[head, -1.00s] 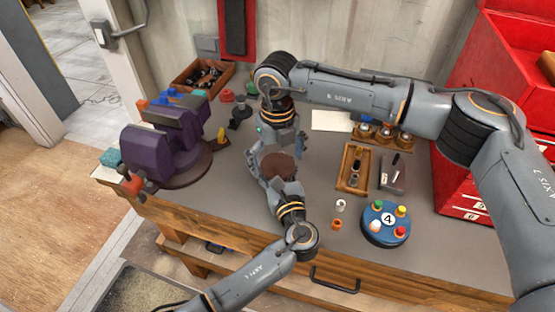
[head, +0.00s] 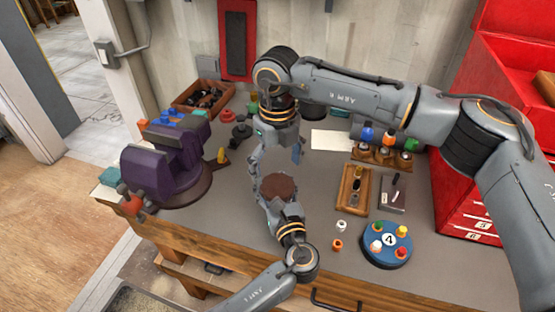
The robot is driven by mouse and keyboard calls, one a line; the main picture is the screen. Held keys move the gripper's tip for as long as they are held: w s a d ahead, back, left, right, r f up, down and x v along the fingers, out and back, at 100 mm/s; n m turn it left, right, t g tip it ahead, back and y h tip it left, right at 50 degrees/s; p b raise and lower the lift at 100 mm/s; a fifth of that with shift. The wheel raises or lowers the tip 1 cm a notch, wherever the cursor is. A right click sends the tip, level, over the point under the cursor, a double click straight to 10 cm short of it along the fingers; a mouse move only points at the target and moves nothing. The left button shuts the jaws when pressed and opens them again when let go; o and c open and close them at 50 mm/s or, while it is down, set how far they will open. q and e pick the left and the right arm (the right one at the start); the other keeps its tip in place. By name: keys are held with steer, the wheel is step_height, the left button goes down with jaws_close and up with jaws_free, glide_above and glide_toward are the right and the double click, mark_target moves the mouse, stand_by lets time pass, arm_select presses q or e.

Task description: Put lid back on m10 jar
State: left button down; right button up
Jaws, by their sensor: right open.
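A round brown-topped thing (head: 278,188) is at the middle of the workbench, with my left gripper (head: 262,192) reaching up to it from the front. Whether it is the M10 jar, and whether the brown top is its lid, I cannot tell. The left fingers are partly hidden, so their grip is unclear. My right gripper (head: 280,156) points down, open, just above and behind the brown top, apart from it as far as I can see. Small jars with blue (head: 367,134), orange (head: 389,137) and green (head: 411,144) tops stand in a wooden rack at the back right.
A purple vise (head: 165,162) stands at the left. A wooden tray (head: 354,190), a dark box (head: 393,194) and a blue round holder (head: 386,247) with coloured pegs lie at the right. Small white (head: 341,226) and orange (head: 337,244) pieces lie on the bench top.

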mark_target(277, 185)
steer(key=n, duration=0.1)
steer(key=r+n, duration=0.1)
steer(key=n, duration=0.3)
steer(key=shift+r, duration=0.25)
steer(key=n, duration=0.2)
steer(key=r+n, duration=0.1)
steer(key=n, duration=0.4)
steer(key=shift+r, duration=0.3)
steer(key=shift+f, duration=4)
steer(key=shift+d, duration=0.1)
steer(key=c, duration=1)
steer(key=o, duration=1.3)
